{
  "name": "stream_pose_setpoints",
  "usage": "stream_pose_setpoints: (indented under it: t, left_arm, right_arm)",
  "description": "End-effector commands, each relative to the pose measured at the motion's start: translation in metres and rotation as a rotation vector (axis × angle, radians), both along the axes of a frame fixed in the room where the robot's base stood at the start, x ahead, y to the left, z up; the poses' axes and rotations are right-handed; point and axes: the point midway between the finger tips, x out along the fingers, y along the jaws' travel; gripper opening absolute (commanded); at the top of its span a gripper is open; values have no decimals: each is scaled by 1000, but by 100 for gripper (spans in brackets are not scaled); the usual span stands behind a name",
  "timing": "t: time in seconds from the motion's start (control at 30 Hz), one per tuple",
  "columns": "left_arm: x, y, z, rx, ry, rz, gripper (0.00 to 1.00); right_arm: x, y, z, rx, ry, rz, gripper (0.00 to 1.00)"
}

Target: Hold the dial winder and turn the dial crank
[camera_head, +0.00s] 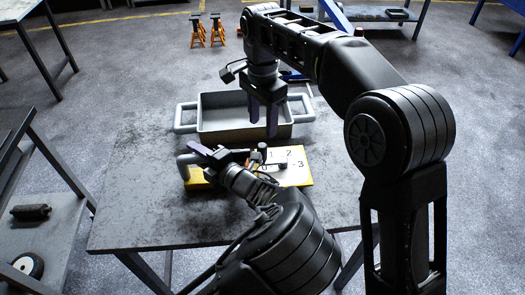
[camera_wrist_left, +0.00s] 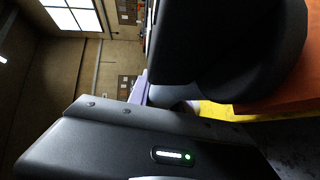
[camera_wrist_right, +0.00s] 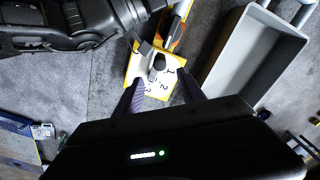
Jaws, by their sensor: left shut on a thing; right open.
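The dial winder has a yellow plate (camera_head: 302,176) with a white face marked 1, 2 and 3, and a yellow body (camera_head: 196,180) at its left end. It lies on the grey table. My left gripper (camera_head: 207,155) is shut on the winder's handle end; my arm hides much of the grip. The left wrist view shows a purple finger close to yellow and orange surfaces (camera_wrist_left: 225,112). The dark dial crank (camera_wrist_right: 153,60) stands over the face in the right wrist view. My right gripper (camera_wrist_right: 163,92) is open and empty, above and apart from the crank.
A grey tray (camera_head: 218,138) with side handles stands behind the winder, below my right gripper in the head view. The table's left part (camera_head: 135,195) is clear. Orange jack stands (camera_head: 198,32) are on the floor beyond. A shelf stands at the left.

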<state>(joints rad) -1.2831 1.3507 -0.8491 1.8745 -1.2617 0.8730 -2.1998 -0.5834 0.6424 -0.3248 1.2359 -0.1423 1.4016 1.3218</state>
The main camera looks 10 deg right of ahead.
Motion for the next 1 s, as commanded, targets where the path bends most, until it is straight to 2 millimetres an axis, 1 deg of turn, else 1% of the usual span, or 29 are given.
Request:
stream_pose_setpoints:
  t: [0.3,0.5,0.6,0.7,0.83,1.0]
  left_arm:
    - [-1,1,-1,0,2,1,0]
    - [0,1,-1,0,2,1,0]
    - [0,1,-1,0,2,1,0]
    - [0,1,-1,0,2,1,0]
    - [0,1,-1,0,2,1,0]
    - [0,0,-1,0,3,1,0]
  right_arm:
    - [0,0,-28,3,1,1,47]
    - [-1,0,-73,-2,2,2,47]
    - [-1,0,-91,-1,1,1,47]
    - [0,0,-105,-1,0,1,47]
    - [0,0,-114,0,-2,1,47]
    - [0,0,-116,0,-2,1,47]
